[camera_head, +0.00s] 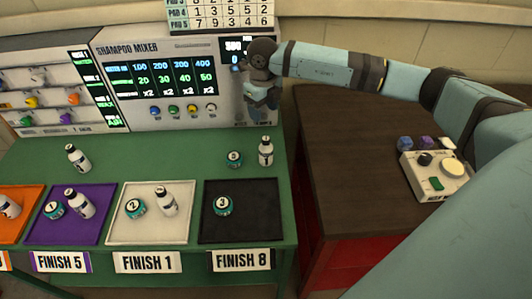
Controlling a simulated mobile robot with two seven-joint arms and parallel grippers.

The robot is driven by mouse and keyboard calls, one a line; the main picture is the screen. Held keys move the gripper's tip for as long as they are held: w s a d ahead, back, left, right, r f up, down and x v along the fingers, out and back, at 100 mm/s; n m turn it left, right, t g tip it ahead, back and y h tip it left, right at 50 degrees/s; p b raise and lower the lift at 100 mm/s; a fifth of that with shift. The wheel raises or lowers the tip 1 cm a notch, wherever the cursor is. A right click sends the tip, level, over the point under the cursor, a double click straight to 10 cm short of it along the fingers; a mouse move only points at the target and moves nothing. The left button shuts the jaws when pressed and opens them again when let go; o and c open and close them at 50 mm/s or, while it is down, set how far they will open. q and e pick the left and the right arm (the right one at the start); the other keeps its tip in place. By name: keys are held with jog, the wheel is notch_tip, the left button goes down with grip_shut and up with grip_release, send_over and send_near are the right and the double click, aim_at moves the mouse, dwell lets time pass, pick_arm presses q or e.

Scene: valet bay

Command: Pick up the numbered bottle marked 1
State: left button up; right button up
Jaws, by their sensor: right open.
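White bottles with dark-banded labels stand on the green table (150,162). One bottle (265,151) is at the right edge, another (78,158) at the back left. More bottles sit in the white tray (117,226), the purple tray (103,229) and the orange tray (29,233). Their markings are too small to read, so I cannot tell which bottle is marked 1. My right gripper (264,103) is open and empty, pointing down in front of the mixer, above and apart from the right-edge bottle. My left gripper is not in view.
The shampoo mixer (140,111) stands behind. A dark wooden table (345,160) at right holds a control box (432,186).

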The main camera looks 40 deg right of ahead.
send_over(266, 139)
jog(key=f, duration=0.7)
jog(key=shift+w+a+p, duration=0.2)
jog(key=shift+a+p, duration=0.1)
jog(key=f, duration=0.3)
jog(key=f+p, duration=0.1)
jog(key=shift+s+d+f, duration=0.15)
jog(key=shift+d+f, duration=0.2)
jog(key=shift+d, duration=0.05)
jog(key=shift+f, duration=0.35)
jog(key=shift+c, duration=0.4)
grip_shut()
